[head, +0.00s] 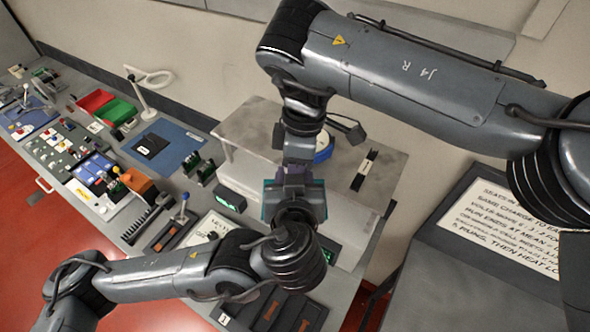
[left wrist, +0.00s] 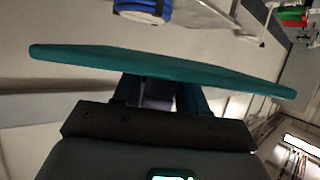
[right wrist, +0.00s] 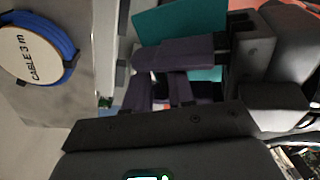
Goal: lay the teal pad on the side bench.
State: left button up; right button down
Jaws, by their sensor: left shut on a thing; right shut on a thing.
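The teal pad (head: 266,213) is mostly hidden in the head view by my two grippers, which meet at it. In the left wrist view it is a flat slab (left wrist: 160,65) seen edge-on across the fingers. My left gripper (head: 293,198) reaches it from below and is shut on it. My right gripper (head: 296,172) comes down from above and is also shut on it. In the right wrist view, teal parts (right wrist: 180,20) show behind purple-grey fingers; the exact contact is partly hidden. The grey side bench (head: 440,295) is at the lower right, apart from the pad.
A raised grey shelf (head: 255,118) stands behind the grippers with a blue cable reel (head: 323,150) and a dark strip. A board with a printed sign (head: 505,225) leans at the side bench. The long workbench on the left is crowded. The side bench's visible top looks clear.

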pick_arm(q)
jog(key=o, duration=0.8)
jog(key=shift+r, duration=0.3)
jog(key=o, duration=0.4)
jog(key=shift+f, duration=0.15)
jog(key=shift+c, duration=0.2)
